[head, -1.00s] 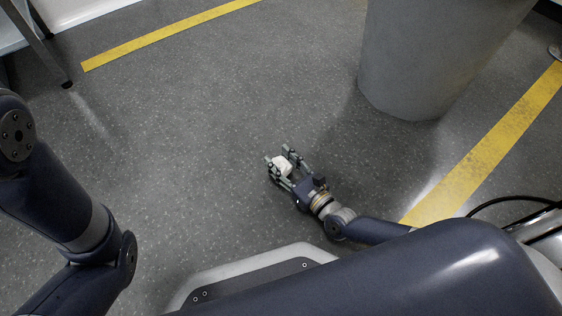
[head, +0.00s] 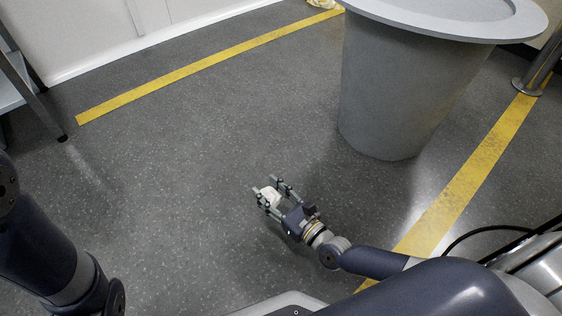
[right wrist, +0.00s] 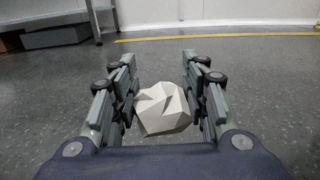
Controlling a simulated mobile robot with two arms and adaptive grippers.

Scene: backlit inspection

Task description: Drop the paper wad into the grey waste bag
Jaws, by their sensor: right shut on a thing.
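The white, faceted paper wad (head: 269,196) is between the fingers of my right gripper (head: 267,187), which is shut on it and appears just above the floor. In the right wrist view the wad (right wrist: 163,110) sits between both fingers of the gripper (right wrist: 160,62). No grey waste bag can be clearly made out. A large grey tapered container (head: 400,95) with a wide rim stands at the upper right, apart from the gripper; its inside is mostly hidden. My left arm shows at the left edge, its gripper out of view.
Yellow floor stripes (head: 205,64) run at the back and at the right (head: 470,175). A metal post (head: 535,72) stands at the right edge, and a table leg (head: 40,100) at the left. A crumpled yellowish thing (head: 325,4) lies at the top. The middle floor is clear.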

